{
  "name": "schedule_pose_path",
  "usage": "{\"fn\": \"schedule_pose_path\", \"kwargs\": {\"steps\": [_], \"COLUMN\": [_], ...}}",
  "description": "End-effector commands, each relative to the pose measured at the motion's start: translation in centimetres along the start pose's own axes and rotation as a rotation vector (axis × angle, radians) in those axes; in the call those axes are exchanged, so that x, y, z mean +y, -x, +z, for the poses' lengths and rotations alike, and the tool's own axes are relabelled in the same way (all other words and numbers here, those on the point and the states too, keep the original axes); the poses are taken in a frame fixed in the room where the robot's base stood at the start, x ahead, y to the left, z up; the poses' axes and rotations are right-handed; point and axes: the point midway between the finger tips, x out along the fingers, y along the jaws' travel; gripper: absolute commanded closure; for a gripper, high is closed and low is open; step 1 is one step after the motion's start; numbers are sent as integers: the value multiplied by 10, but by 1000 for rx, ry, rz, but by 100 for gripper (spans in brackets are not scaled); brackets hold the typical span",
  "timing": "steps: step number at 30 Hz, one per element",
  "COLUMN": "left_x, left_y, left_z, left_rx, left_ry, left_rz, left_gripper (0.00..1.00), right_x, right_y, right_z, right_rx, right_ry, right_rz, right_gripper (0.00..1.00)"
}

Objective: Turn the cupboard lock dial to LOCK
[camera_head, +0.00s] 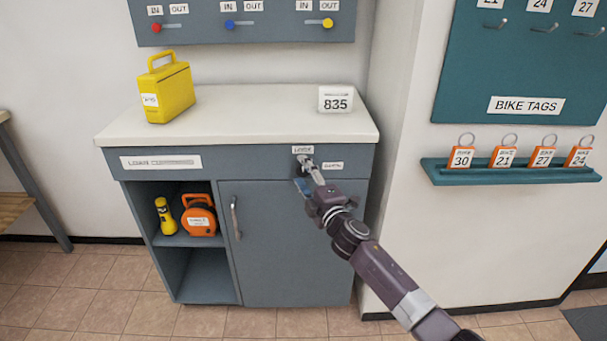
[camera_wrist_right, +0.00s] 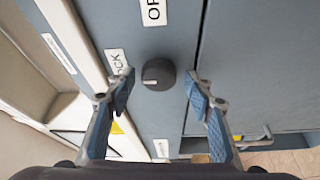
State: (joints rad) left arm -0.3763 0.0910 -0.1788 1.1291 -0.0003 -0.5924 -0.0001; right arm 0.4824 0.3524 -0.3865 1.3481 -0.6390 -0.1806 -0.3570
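The lock dial (camera_wrist_right: 160,70) is a dark round knob on the grey-blue cupboard front. Its short white mark lies toward the left of the wrist view, on the side of the partly hidden LOCK label (camera_wrist_right: 117,62). The OPEN label (camera_wrist_right: 153,10) is cut off at the top of that view. My right gripper (camera_wrist_right: 160,85) is open, with one blue-padded finger on each side of the dial and visible gaps to it. In the head view, my right gripper (camera_head: 305,170) is at the cupboard's upper right and mostly hides the dial. My left gripper is not in view.
The cupboard (camera_head: 280,245) has a white top (camera_head: 240,115) with a yellow case (camera_head: 170,92) and an 835 sign (camera_head: 335,100). A flashlight (camera_head: 165,215) and an orange reel (camera_head: 199,215) occupy the open shelf. A teal tag rack (camera_head: 510,172) is to the right.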

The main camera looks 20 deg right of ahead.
Motion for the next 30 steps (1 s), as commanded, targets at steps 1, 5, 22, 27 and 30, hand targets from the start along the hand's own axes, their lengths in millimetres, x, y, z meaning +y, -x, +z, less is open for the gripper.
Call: {"fn": "schedule_pose_path", "kwargs": {"steps": [1,5,22,27,30], "left_x": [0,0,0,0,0], "left_y": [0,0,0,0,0], "left_z": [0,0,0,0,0], "left_rx": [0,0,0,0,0], "left_ry": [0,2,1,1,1], "left_rz": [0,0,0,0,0], "left_gripper": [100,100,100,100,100], "right_x": [1,1,-1,-1,0], "right_y": [0,1,88,110,117], "right_z": [0,1,0,0,0], "right_rx": [-1,-1,1,-1,0], "right_ry": [0,0,0,0,0], "right_rz": [1,1,-2,-1,0], "right_gripper": [52,52,52,52,52]}}
